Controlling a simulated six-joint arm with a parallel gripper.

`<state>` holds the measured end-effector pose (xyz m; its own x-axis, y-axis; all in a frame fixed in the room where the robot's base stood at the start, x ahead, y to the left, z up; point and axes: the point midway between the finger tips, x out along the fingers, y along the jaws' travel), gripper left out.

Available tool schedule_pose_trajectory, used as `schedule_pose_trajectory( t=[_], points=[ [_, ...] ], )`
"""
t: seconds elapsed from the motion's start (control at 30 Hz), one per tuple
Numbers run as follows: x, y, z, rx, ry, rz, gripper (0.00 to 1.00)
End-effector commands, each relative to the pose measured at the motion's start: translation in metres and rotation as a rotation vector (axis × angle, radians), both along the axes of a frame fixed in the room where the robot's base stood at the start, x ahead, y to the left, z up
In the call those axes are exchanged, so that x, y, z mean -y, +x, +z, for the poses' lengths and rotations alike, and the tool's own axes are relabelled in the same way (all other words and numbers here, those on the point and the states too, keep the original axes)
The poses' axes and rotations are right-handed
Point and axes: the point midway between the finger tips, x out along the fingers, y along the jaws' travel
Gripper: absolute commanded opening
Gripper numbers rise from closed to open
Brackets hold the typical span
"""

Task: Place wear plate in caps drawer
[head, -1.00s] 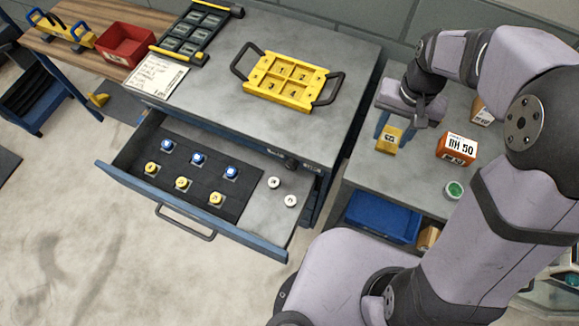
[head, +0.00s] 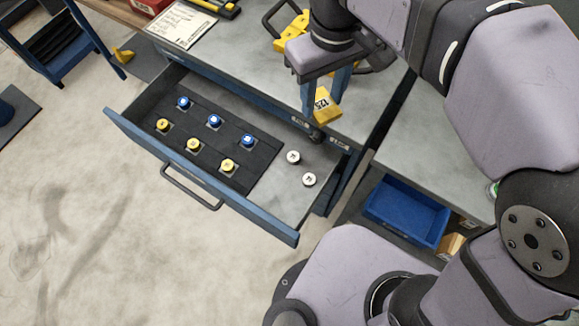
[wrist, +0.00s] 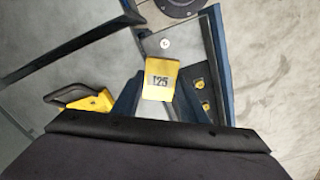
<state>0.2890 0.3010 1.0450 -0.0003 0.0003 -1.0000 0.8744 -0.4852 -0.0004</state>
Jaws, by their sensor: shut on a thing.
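A yellow wear plate (head: 324,107) marked 125 is held by my gripper (head: 322,92), its blue fingers on either side of it. The wrist view also shows the plate (wrist: 160,79) between the fingertips. The plate is in the air near the right end of the cabinet's front edge, above and behind the drawer. The open caps drawer (head: 284,228) holds a dark insert with blue caps (head: 214,121) and yellow caps (head: 194,145) in two rows. Two white caps (head: 309,180) stand on the bare grey floor at the drawer's right end.
A yellow tray with dark handles (head: 291,30) lies on the cabinet top, partly hidden by my arm. A paper sheet (head: 182,24) lies at its left. A blue bin (head: 406,212) sits on the lower shelf at right. The drawer floor around the white caps has bare room.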

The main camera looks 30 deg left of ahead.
Motion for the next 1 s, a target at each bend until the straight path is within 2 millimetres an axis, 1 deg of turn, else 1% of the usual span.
schedule_pose_trajectory(
  t=[0.03, 0.2, 0.3, 0.5, 0.53, 0.67, 0.77, 0.83, 1.0],
  points=[
    [-0.012, -0.016, -0.007, 0.003, 0.004, 0.080, 0.02],
    [-0.034, -0.057, -0.004, 0.003, 0.003, 0.282, 0.02],
    [-0.042, -0.076, -0.002, 0.003, 0.003, 0.372, 0.02],
    [-0.051, -0.108, -0.001, 0.002, 0.004, 0.516, 0.02],
    [-0.050, -0.108, -0.003, 0.000, -0.001, 0.517, 0.02],
    [-0.049, -0.106, -0.024, -0.001, -0.002, 0.509, 0.02],
    [-0.049, -0.106, -0.046, -0.002, -0.004, 0.508, 0.02],
    [-0.048, -0.106, -0.064, -0.003, -0.005, 0.508, 0.02],
    [-0.047, -0.107, -0.124, -0.005, -0.007, 0.507, 0.02]
  ],
)
